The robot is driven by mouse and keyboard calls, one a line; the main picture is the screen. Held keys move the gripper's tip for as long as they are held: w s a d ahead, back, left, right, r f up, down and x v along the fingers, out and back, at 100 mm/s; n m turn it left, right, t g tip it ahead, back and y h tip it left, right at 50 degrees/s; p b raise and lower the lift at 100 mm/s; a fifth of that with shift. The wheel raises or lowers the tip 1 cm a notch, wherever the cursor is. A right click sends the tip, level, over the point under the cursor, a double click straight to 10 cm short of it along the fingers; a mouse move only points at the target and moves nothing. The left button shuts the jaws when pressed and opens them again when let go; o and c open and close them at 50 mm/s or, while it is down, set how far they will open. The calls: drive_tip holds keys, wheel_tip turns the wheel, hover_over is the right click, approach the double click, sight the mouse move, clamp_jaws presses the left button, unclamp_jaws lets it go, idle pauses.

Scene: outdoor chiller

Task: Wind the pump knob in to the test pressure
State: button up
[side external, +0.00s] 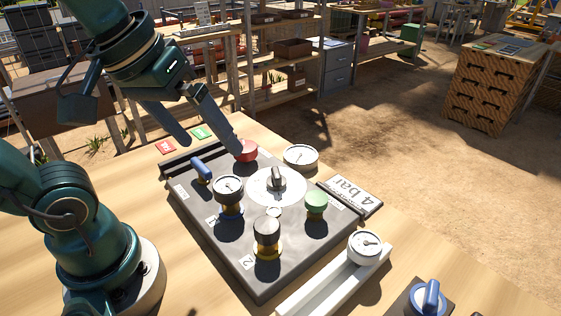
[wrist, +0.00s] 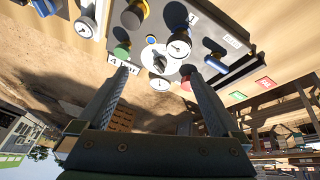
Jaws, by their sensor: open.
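A dark grey panel (side external: 225,245) lies on the wooden table. It carries a black-topped knob on a yellow base (side external: 267,232), a green knob (side external: 316,203), a red knob (side external: 246,150), a blue lever (side external: 202,170), a grey selector on a white dial (side external: 277,182) and a gauge (side external: 228,188). Another gauge (side external: 300,157) stands at its far edge. I cannot tell which knob is the pump knob. A "4 bar" sign (side external: 352,195) sits at the panel's right edge. My gripper (side external: 212,148) is open and empty above the far edge, near the red knob. Its spread fingers (wrist: 160,76) show in the wrist view.
A gauge (side external: 365,246) sits on a white rail at the front right. A blue handle (side external: 431,297) on a dark block is at the lower right. Red (side external: 165,146) and green (side external: 202,132) cards lie behind the panel. Shelves and a crate stack (side external: 490,90) stand beyond.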

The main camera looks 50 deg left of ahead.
drive_tip(key=f+m, duration=0.1)
drive_tip(key=s+f+m, duration=0.1)
drive_tip(key=f+m, duration=0.2)
drive_tip(key=f, duration=0.1)
drive_tip(key=shift+s+d+m+t, duration=0.2)
drive_tip(key=shift+s+m+t, duration=0.1)
drive_tip(key=shift+s+m, duration=0.1)
idle(0.9)
